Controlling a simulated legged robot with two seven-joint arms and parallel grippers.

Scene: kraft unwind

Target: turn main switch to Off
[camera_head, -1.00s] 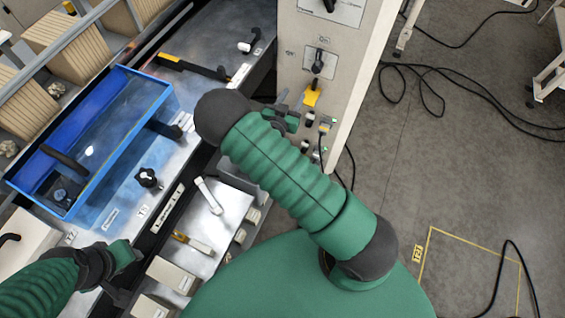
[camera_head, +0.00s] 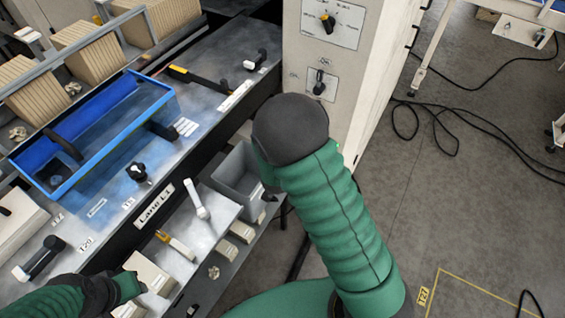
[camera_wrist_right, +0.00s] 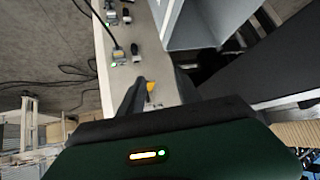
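A pale cabinet (camera_head: 350,60) stands at top centre with two rotary switches on its face. My right gripper is hidden behind my arm in the head view. In the right wrist view my right gripper (camera_wrist_right: 159,92) has dark fingers apart, with a small yellow part (camera_wrist_right: 151,87) showing between them. My left gripper (camera_head: 128,290) is at lower left; its fingers are unclear.
A blue tray (camera_head: 150,110) lies on the metal bench at left, with several knobs and levers near it. Black cables (camera_head: 450,115) lie on the floor at right.

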